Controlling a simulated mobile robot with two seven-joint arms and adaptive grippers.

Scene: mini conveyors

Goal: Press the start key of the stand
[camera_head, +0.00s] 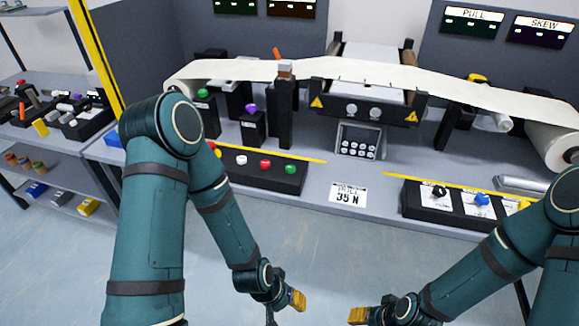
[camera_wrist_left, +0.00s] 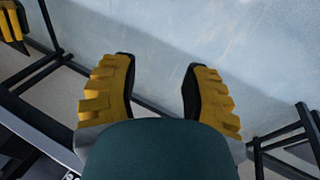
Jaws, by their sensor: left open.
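A black key box (camera_head: 255,178) stands on the grey bench, left of centre in the head view. On its top are a white key (camera_head: 241,160), a red key (camera_head: 265,164), a green key (camera_head: 290,169) and a yellow key, partly behind my left arm. I cannot read which one is marked start. My left gripper (camera_head: 298,300) is low in front of the bench, apart from the box. In the left wrist view its yellow fingers (camera_wrist_left: 158,85) are spread with nothing between them. My right gripper (camera_head: 357,315) is low to its right, partly cut off, its opening unclear.
A white web runs across rollers above the bench. A small keypad panel (camera_head: 358,144) and a 35 N card (camera_head: 348,194) are at the middle. A black box with knobs (camera_head: 428,204) stands at the right. Shelves (camera_head: 58,165) are at the left. The floor before the bench looks clear.

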